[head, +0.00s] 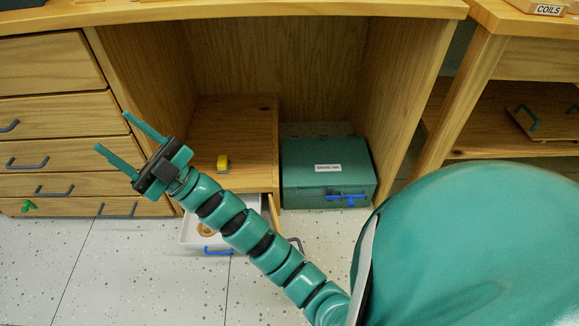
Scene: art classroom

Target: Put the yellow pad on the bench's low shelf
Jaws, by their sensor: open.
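A small yellow object (223,163), likely the yellow pad, rests on a low wooden surface (250,125) inside the open bay of the wooden bench (280,10). It is too small to make out in detail. My gripper (112,131) is open and empty, to the left of the yellow object in the picture, in front of the left drawer stack. Its two teal fingers point up and left, and nothing is between them. I cannot tell whether the low wooden surface is the bench's low shelf. A second low shelf (475,145) shows under the right-hand bench.
A teal chest (325,190) with a label and blue handle stands right of the wooden surface. A white drawer or tray (190,235) juts out below it, partly behind my arm. Left drawers (60,110) have blue handles. A board (545,122) lies on the right shelf.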

